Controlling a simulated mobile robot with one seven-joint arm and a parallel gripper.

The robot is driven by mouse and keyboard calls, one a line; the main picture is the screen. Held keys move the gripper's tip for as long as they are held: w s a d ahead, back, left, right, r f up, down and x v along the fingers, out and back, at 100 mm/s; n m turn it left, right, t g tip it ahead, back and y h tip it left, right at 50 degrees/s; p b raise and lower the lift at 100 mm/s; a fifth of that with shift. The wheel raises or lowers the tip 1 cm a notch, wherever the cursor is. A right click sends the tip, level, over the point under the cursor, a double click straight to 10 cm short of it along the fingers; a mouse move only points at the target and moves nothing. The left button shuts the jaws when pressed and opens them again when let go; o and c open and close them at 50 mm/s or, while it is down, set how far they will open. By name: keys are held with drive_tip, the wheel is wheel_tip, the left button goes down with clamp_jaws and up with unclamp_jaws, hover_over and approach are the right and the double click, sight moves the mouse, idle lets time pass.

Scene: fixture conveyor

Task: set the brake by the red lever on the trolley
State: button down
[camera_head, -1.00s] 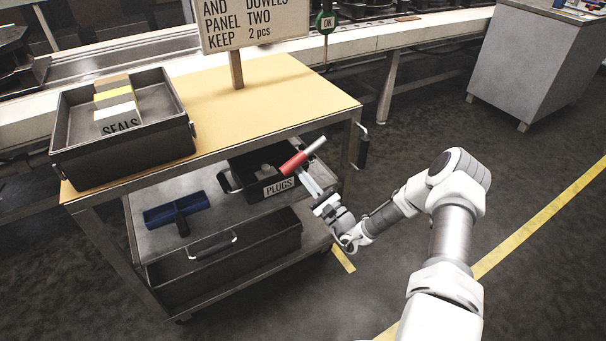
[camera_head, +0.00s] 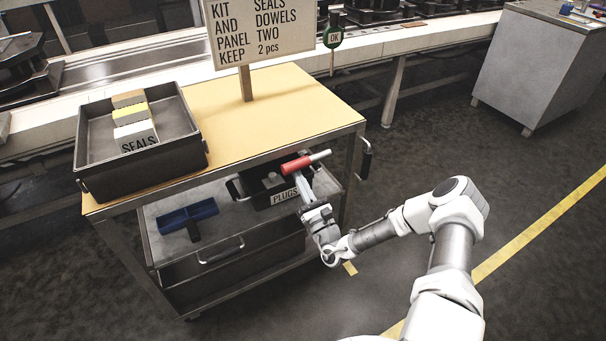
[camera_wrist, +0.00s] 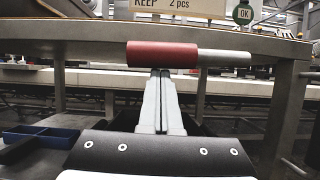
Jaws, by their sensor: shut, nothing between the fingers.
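The red lever (camera_head: 297,164) is a red grip with a silver rod out of its right end. It sits just under the front edge of the trolley's tan top (camera_head: 290,105). In the wrist view the red grip (camera_wrist: 162,54) lies nearly level across the picture. My gripper (camera_head: 299,178) is shut and empty, its fingers pointing at the grip from the front. In the wrist view the closed fingertips (camera_wrist: 160,72) end right at the grip's underside, near its middle. I cannot tell whether they touch it.
A black plugs box (camera_head: 262,190) stands behind the lever on the lower shelf, with a blue tool (camera_head: 187,214) to its left. The seals tray (camera_head: 150,168) and a sign (camera_head: 262,35) stand on top. A black side handle (camera_head: 365,160) is at right. Floor right of the trolley is clear.

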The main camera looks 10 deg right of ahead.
sight(297, 168)
drive_tip(key=r+m+p, duration=0.1)
drive_tip(key=r+m+h+p, duration=0.1)
drive_tip(key=r+h+p, duration=0.1)
drive_tip(key=shift+s+a+r+m+t, duration=0.1)
drive_tip(key=shift+a+r+m+t, duration=0.2)
drive_tip(key=shift+m, duration=0.1)
wheel_tip(297, 168, up, 3)
drive_tip(key=p, duration=0.4)
drive_tip(key=shift+d+f, duration=0.1)
drive_tip(key=shift+f, duration=0.2)
